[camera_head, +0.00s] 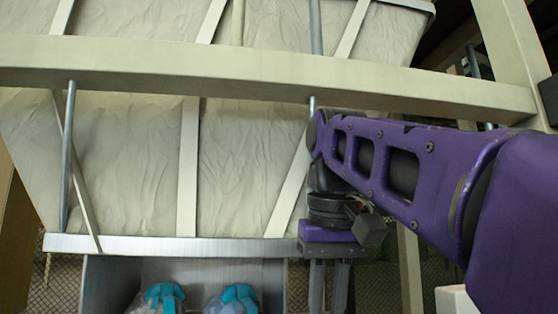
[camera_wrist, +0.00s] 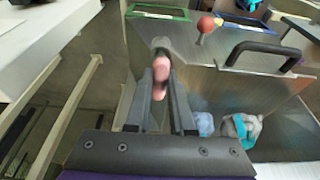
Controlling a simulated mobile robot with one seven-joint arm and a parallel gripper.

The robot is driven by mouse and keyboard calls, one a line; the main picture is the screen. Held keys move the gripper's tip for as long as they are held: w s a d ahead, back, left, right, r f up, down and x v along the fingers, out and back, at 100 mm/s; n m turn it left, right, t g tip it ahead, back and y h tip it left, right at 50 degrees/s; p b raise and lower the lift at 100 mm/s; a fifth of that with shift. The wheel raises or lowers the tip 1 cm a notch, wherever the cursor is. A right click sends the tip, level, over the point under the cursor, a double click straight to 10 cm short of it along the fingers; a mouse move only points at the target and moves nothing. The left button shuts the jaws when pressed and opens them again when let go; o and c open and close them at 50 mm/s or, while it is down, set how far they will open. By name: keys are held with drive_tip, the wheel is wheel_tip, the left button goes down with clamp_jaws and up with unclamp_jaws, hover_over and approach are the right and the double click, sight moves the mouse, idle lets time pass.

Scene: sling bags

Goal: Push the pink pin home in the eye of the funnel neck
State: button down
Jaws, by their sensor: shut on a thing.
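The pink pin (camera_wrist: 160,72) is between the two fingers of my gripper (camera_wrist: 160,85) in the wrist view, and the gripper is shut on it. The pin's far end meets a dark round fitting (camera_wrist: 160,44), which looks like the eye, on the grey metal wall of the funnel neck (camera_wrist: 190,75). I cannot tell how deep the pin sits. In the head view, my gripper (camera_head: 330,285) points down at the right end of the funnel's lower metal edge (camera_head: 170,245); the pin is hidden there.
A red ball knob (camera_wrist: 205,24) and a black handle (camera_wrist: 265,55) stand out from the metal wall, right of the pin. Bags with blue straps (camera_head: 232,300) are below the funnel. A pale beam (camera_head: 240,75) crosses in front of the cloth-lined funnel (camera_head: 145,150).

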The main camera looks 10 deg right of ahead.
drive_tip(key=shift+s+f+b, duration=0.2)
drive_tip(key=shift+f+b, duration=0.15)
drive_tip(key=shift+f, duration=0.15)
idle(1.2)
drive_tip(key=shift+c, duration=0.3)
unclamp_jaws()
drive_tip(key=shift+r+p, duration=1.4)
drive_tip(key=shift+p, duration=0.05)
drive_tip(key=shift+w+r, duration=0.1)
drive_tip(key=shift+r, duration=1.9)
drive_tip(key=shift+f, duration=0.1)
